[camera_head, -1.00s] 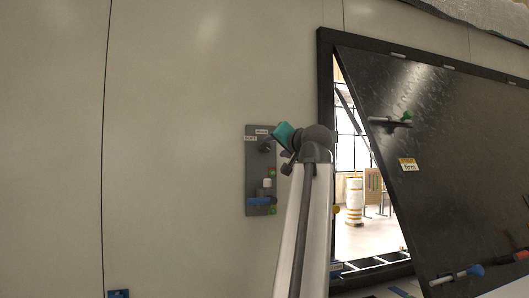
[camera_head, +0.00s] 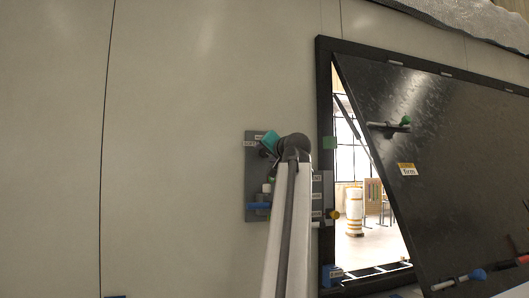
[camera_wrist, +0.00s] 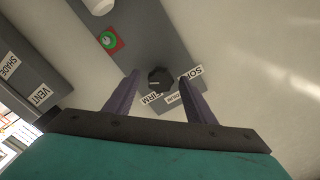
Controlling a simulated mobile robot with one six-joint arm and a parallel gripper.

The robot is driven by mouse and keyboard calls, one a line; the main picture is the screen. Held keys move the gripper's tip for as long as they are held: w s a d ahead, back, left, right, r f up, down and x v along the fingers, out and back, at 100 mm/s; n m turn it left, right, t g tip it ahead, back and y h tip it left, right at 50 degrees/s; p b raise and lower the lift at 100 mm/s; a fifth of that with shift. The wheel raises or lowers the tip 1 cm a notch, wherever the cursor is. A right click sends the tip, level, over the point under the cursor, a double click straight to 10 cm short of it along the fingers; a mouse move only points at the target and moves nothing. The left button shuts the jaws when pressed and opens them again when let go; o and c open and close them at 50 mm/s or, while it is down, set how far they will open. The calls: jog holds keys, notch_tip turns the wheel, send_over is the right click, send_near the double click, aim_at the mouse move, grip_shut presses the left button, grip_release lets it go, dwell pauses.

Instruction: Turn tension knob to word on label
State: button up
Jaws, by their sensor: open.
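A dark round knob (camera_wrist: 160,78) sits on the grey panel (camera_wrist: 172,55), with labels around it: SOFT (camera_wrist: 196,80), FIRM (camera_wrist: 153,98) and a middle label too small to read. My gripper (camera_wrist: 160,88) is open, with one finger on each side of the knob in the wrist view; I cannot tell whether they touch it. The knob's pointer direction is unclear. In the head view the panel (camera_head: 253,178) is on the wall and my arm hides the knob. A yellow-and-white label (camera_head: 407,169) on the tilted dark board (camera_head: 450,150) reads "firm".
A green button on a red square (camera_wrist: 109,41) and a white part (camera_wrist: 99,5) are on the panel. VENT (camera_wrist: 41,94) and SHADE (camera_wrist: 9,66) labels are on a neighbouring panel. The dark-framed window opening is right.

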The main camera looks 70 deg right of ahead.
jog(key=shift+x, duration=1.1)
jog(key=c, duration=1)
jog(key=shift+f, duration=0.15)
jog(key=shift+c, duration=0.2)
jog(key=shift+m, duration=0.5)
jog(key=m+p, duration=0.1)
jog(key=m, duration=0.4)
jog(key=m+p, duration=0.1)
jog(key=m, duration=0.4)
jog(key=shift+m, duration=0.4)
